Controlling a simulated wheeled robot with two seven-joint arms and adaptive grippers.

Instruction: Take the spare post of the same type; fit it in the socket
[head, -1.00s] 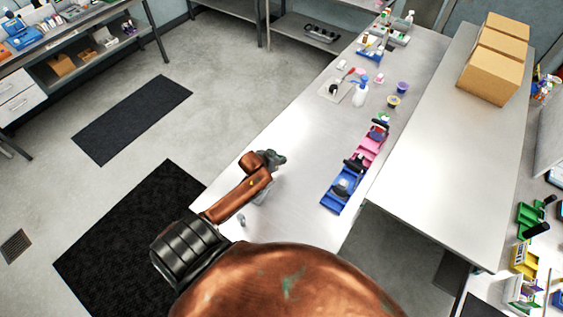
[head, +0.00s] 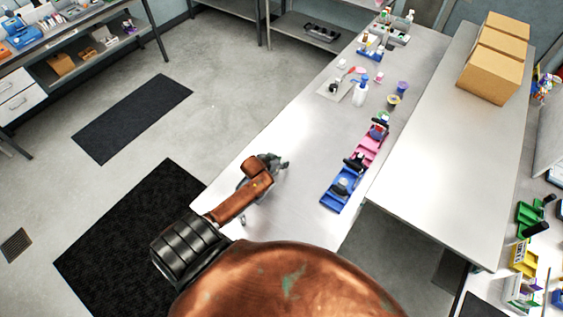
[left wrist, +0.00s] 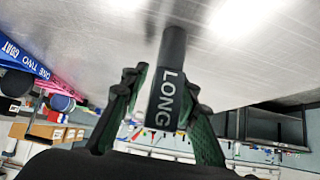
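My left gripper (head: 278,163) is low over the near left part of the bench in the head view. In the left wrist view, its two fingers (left wrist: 165,72) stand open on either side of a dark grey post (left wrist: 173,52) with the word LONG on it. A narrow gap shows at the left finger; the right finger is very close to the post or touching it. The post is hidden by my arm in the head view. A small grey piece (head: 242,219) stands by my forearm. A blue tray (head: 329,201) with dark parts lies right of the gripper. My right gripper is out of view.
A pink tray (head: 367,152) adjoins the blue one. A white spray bottle (head: 360,93), small cups (head: 393,101) and a pale mat (head: 332,95) lie farther back. Cardboard boxes (head: 490,78) stand on the side table. The bench between gripper and trays is clear.

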